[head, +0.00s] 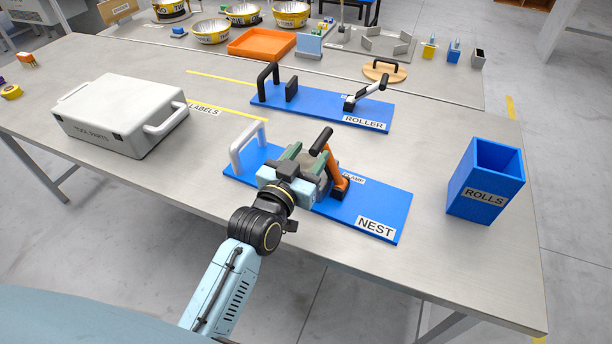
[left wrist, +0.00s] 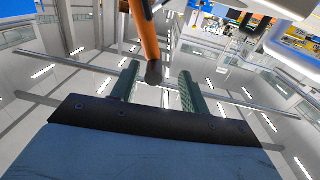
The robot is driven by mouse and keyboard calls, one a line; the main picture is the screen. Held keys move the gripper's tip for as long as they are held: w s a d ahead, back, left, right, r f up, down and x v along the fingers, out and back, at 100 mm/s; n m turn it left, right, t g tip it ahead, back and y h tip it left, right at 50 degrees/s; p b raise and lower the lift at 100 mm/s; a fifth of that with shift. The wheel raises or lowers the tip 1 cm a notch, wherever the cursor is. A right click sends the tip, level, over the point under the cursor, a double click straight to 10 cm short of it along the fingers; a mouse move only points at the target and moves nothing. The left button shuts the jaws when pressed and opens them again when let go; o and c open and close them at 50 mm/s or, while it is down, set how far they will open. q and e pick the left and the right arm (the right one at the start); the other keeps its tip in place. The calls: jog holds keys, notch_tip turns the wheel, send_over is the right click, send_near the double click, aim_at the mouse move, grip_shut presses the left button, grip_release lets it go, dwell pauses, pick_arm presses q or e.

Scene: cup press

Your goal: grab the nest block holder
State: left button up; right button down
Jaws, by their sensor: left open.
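The blue nest board (head: 335,208), labelled NEST, lies on the table's front half. It carries a white handle (head: 247,143) at its left end. An orange clamp lever (head: 334,168) with a black grip (head: 321,142) stands tilted on it. My left gripper (head: 304,160) is over the board's middle, between the white handle and the lever, and hides the part beneath. In the left wrist view its green fingers (left wrist: 158,72) are apart. The orange lever (left wrist: 144,30) shows between them there; I cannot tell whether they touch it. My right gripper is out of view.
A blue roller board (head: 325,106) lies behind. A grey tool case (head: 105,112) is at left, and a blue rolls bin (head: 486,180) stands at right. Bowls and an orange tray (head: 262,43) are on the far table. Table space right of the nest board is clear.

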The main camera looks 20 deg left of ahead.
aim_at(321, 141)
pick_arm(q)
jog(key=w, duration=0.2)
jog(key=w+d, duration=0.1)
jog(key=w, duration=0.1)
jog(key=shift+d+r+b, duration=0.1)
jog(key=shift+r+b, duration=0.15)
jog(key=shift+b, duration=0.05)
jog(key=shift+w, duration=0.6)
grip_shut()
dwell(0.5)
jog(key=shift+r, duration=0.15)
